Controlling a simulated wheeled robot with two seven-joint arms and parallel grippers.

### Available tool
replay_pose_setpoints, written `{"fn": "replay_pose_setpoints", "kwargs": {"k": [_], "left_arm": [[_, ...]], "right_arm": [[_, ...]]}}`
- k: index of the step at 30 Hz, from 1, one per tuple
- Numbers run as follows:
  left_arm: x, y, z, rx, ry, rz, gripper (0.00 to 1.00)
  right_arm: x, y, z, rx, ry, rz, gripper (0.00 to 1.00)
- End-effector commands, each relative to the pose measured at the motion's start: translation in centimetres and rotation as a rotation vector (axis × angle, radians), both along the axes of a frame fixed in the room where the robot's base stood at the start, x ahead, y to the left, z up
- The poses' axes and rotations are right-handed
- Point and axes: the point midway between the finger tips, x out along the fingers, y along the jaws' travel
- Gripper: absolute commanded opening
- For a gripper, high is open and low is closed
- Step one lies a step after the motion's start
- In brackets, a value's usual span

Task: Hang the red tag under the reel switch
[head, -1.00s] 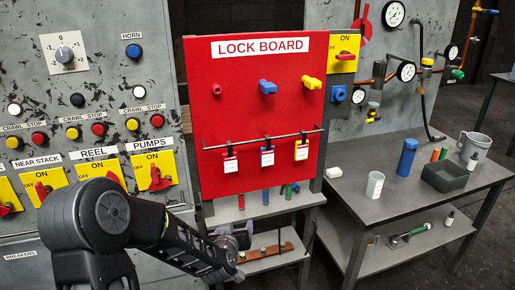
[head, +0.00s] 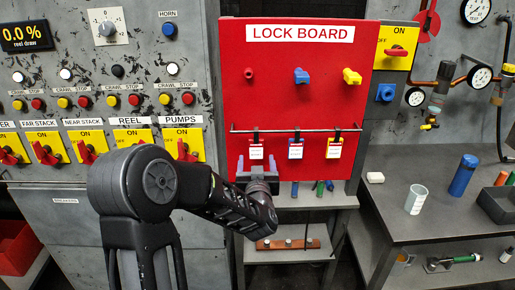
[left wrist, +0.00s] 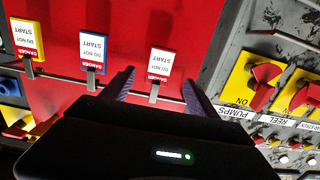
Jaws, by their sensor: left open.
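The red tag (head: 256,151) hangs at the left end of the rail on the red lock board (head: 335,95). It shows in the left wrist view (left wrist: 158,64), upside down. My left gripper (head: 258,167) is open and empty just below the tag. My right gripper is not in view.
A blue tag (head: 296,149) and a yellow tag (head: 334,149) hang to the right on the same rail (head: 315,130). The pumps switch (head: 183,150) lies between the reel switch and the board. A table (head: 430,225) with cups stands at the right.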

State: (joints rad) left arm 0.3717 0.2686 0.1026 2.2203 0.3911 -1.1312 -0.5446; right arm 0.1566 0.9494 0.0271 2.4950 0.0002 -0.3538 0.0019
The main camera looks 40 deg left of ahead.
Motion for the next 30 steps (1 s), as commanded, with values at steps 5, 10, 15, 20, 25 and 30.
{"fn": "replay_pose_setpoints", "kwargs": {"k": [5, 10, 15, 20, 25, 30], "left_arm": [[0.9, 0.6, 0.0, -0.001, 0.002, 0.000, 0.69], [2.0, 1.5, 0.0, -0.001, 0.000, 0.000, 0.69], [2.1, 1.5, -0.1, -0.001, 0.000, -0.001, 0.69], [2.3, 1.7, 0.0, -0.001, 0.000, -0.001, 0.69], [3.9, 2.8, 0.5, -0.003, 0.002, 0.000, 0.69], [5.8, 4.2, 0.4, -0.003, 0.000, -0.001, 0.69]], "right_arm": [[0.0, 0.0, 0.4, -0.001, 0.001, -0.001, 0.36], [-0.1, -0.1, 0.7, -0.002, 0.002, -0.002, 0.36], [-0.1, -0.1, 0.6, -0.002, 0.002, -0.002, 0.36], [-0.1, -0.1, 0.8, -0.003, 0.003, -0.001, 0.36], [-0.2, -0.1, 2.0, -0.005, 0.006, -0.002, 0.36], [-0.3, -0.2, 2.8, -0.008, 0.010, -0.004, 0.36]]}}
